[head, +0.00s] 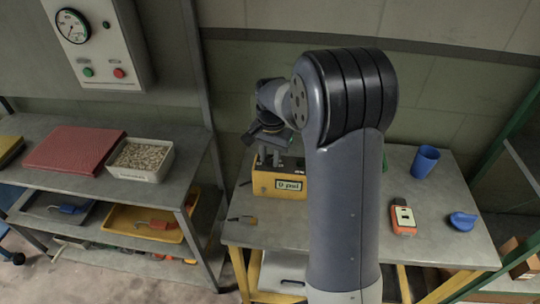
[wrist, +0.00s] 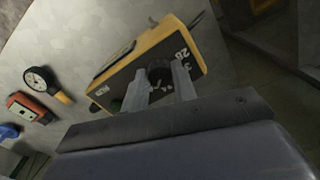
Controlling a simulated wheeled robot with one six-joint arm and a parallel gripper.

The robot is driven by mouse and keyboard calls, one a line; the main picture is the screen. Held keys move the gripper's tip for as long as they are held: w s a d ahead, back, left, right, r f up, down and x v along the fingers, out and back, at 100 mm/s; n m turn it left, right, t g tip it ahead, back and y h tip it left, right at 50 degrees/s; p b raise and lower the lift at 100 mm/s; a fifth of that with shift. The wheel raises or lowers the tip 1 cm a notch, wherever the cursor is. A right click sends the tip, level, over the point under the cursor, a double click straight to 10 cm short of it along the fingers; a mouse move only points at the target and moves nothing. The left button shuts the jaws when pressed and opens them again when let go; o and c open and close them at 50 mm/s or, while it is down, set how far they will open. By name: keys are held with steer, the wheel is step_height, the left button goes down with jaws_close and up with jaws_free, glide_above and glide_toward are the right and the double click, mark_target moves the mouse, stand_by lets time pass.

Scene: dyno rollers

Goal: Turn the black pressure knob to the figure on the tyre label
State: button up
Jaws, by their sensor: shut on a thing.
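The yellow inflator box (head: 268,184) stands on the grey workbench, with a small front display that reads a figure and "psi"; the figure looks like 0 or 9. My gripper (head: 270,155) is above the box, pointing down. In the wrist view, the black pressure knob (wrist: 160,72) sits on the box's dark top panel (wrist: 125,83). My gripper (wrist: 161,84) has one finger on each side of the knob and is shut on it. White figures, including "28", are printed beside the knob. I cannot make out a tyre label in either view.
On the bench (head: 350,240) are a blue cup (head: 425,160), a red-orange handheld device (head: 403,217) and a blue object (head: 462,221). A shelf with a red mat (head: 75,149) stands left.

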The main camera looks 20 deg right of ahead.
mark_target(271, 160)
steer(key=shift+m, duration=0.3)
steer(key=o, duration=1)
step_height(271, 160, up, 11)
steer(key=shift+b, duration=0.35)
steer(key=shift+s+d+f, duration=0.1)
steer(key=shift+f, duration=0.15)
step_height(271, 160, down, 11)
steer(key=shift+r+p, duration=0.2)
steer(key=shift+p, duration=0.15)
steer(key=shift+r, duration=0.15)
